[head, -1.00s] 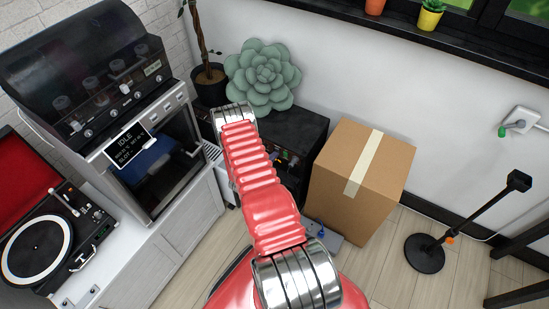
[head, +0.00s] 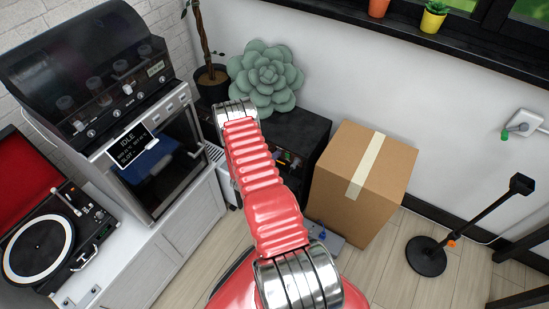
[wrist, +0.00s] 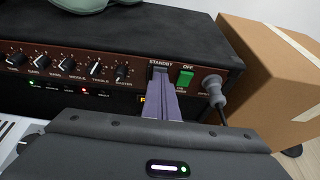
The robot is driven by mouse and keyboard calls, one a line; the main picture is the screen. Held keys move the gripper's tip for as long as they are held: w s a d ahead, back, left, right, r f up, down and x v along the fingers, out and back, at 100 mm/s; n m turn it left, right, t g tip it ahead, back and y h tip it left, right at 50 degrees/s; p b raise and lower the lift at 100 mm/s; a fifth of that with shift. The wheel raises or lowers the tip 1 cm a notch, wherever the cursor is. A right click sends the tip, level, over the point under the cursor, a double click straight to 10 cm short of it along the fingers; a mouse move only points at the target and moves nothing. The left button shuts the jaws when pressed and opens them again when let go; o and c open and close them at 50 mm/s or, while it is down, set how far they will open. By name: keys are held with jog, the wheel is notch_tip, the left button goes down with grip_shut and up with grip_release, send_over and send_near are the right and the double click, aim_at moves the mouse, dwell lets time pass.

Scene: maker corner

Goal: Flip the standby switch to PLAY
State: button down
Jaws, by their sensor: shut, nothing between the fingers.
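The black amplifier (wrist: 200,35) has a brown control panel with a row of knobs in the wrist view. The word STANDBY is printed above the standby switch (wrist: 159,68), which my fingertips mostly cover, so its position cannot be read. A lit green rocker switch (wrist: 186,78) sits just right of it. My gripper (wrist: 160,80) is shut with nothing held, its grey-purple fingers pointing at the standby switch. Whether they touch it is unclear. In the head view the amplifier (head: 305,127) is partly hidden behind my red arm, and my gripper is hidden.
A cardboard box (head: 345,190) stands close to the amplifier's right side. A plug and cable (wrist: 215,92) stick out right of the green switch. A succulent (head: 265,75) sits on or behind the amplifier. A cabinet (head: 170,235) stands at left.

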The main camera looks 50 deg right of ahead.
jog(key=shift+w+d+r, duration=0.15)
jog(key=shift+r, duration=0.15)
jog(key=f+v, duration=0.1)
jog(key=v, duration=1.3)
jog(key=shift+a, duration=0.25)
